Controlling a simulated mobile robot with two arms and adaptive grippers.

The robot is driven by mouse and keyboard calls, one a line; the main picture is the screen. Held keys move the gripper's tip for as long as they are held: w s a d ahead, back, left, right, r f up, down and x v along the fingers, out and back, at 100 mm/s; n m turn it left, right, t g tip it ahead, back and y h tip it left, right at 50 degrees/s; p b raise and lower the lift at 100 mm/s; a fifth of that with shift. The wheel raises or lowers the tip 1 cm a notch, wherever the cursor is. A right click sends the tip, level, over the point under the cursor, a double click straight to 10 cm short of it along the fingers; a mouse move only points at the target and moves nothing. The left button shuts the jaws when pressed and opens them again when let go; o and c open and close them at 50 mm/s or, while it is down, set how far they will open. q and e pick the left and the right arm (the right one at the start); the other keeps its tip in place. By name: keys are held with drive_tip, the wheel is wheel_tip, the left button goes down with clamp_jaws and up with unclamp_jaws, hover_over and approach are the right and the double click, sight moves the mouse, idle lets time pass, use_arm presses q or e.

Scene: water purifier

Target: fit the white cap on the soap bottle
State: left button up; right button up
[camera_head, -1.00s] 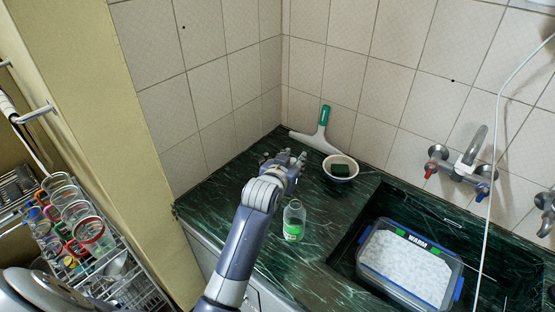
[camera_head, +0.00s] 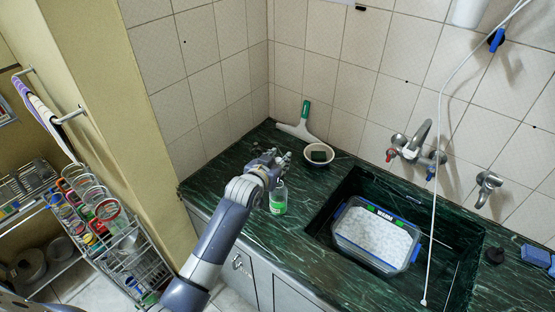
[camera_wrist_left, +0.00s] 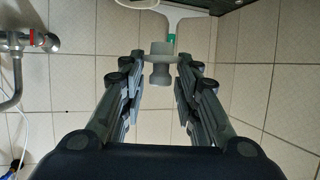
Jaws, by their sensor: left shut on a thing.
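The soap bottle (camera_head: 278,200) is clear with a green label. It stands upright on the dark green counter, just beside and below my left gripper in the head view. My left gripper (camera_head: 273,161) is shut on the white cap (camera_wrist_left: 158,66), which looks greyish between the fingertips in the left wrist view. The cap is hidden by the gripper in the head view. I cannot tell whether the cap touches the bottle's neck, as the gripper partly covers the bottle top. My right gripper is not in view.
A sink with a lidded box (camera_head: 375,235) lies to the right. A dish rack (camera_head: 120,245) is at the left. The counter front is clear.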

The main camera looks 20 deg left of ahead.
use_arm(q)
drive_tip(key=shift+s+d+r+p, duration=0.1)
drive_tip(key=shift+s+r+p, duration=0.05)
drive_tip(key=shift+p, duration=0.15)
drive_tip(key=shift+f+b, duration=0.5)
drive_tip(key=shift+f, duration=0.15)
wheel_tip(320, 180, down, 5)
drive_tip(key=b, duration=0.3)
drive_tip(key=shift+r, duration=0.15)
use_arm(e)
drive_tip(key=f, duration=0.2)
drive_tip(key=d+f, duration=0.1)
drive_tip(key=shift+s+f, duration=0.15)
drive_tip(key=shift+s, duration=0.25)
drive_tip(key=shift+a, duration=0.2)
use_arm(q)
drive_tip(key=shift+p, duration=0.7)
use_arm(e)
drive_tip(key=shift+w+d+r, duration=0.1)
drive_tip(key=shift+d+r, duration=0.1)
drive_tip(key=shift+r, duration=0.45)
use_arm(q)
drive_tip(key=shift+f+b, duration=0.85)
drive_tip(key=shift+f, duration=0.3)
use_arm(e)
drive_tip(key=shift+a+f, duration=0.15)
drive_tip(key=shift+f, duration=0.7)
